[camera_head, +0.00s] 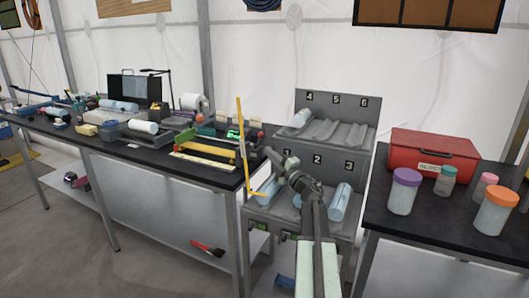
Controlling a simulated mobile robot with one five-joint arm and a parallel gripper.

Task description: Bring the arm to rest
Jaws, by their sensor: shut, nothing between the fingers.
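My arm rises from the bottom of the view and reaches over the front of the numbered rack (345,106). My gripper (271,155) is at the arm's far end, angled up and to the left, beside the rack's left side. It is small in the view; it is shut and holds nothing. Light blue cylinders lie in the rack's lower slots: one at the left (266,192) and one at the right (340,201). Another cylinder (301,118) lies in upper slot 4. My arm hides part of the lower middle slot.
A thin yellow upright bar (242,145) stands just left of my gripper. The long black workbench (125,150) at left is crowded with gear. On the right table (390,220) stand a red case (432,150) and several lidded jars. Open floor (150,240) lies at lower left.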

